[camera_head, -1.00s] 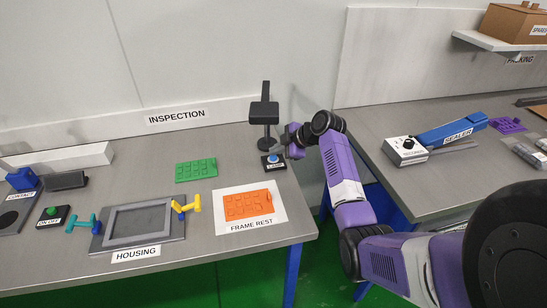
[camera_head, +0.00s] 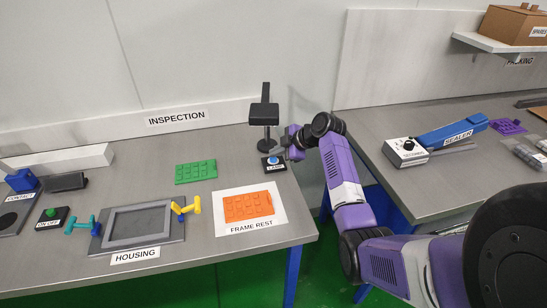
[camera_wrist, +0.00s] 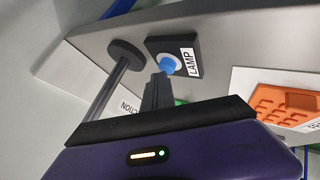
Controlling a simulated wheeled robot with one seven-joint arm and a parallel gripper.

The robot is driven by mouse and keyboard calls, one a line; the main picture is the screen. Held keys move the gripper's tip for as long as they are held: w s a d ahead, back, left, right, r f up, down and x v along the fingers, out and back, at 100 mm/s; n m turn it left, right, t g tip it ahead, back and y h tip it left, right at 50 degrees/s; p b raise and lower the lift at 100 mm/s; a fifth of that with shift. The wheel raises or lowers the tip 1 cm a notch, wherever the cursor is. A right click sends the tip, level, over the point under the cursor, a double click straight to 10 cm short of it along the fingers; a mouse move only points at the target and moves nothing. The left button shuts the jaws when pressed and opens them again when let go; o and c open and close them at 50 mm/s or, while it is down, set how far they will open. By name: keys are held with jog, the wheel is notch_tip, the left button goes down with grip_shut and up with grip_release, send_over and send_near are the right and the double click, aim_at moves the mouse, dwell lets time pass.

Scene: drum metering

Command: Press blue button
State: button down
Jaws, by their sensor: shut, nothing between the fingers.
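The blue button (camera_head: 273,159) sits on a small black box labelled LAMP (camera_head: 274,168) at the right back of the inspection table. In the wrist view the blue button (camera_wrist: 168,65) is a rounded knob on the box (camera_wrist: 186,46). My gripper (camera_head: 285,153) is just to the right of the button in the head view, small and partly hidden by my own wrist. In the wrist view my gripper (camera_wrist: 160,78) is shut and empty, its tips just short of the button in the picture. I cannot tell whether they touch it.
A black lamp stand (camera_head: 264,115) rises close behind the button; its round base (camera_wrist: 126,53) shows in the wrist view. A green plate (camera_head: 196,171) and an orange plate (camera_head: 248,206) lie nearby. A green button box (camera_head: 52,217) is far left.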

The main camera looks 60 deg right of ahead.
aim_at(276, 159)
jog(key=shift+r, duration=0.6)
jog(key=shift+p, duration=0.3)
notch_tip(276, 159, up, 6)
jog(key=p, duration=0.3)
jog(key=shift+p, duration=0.3)
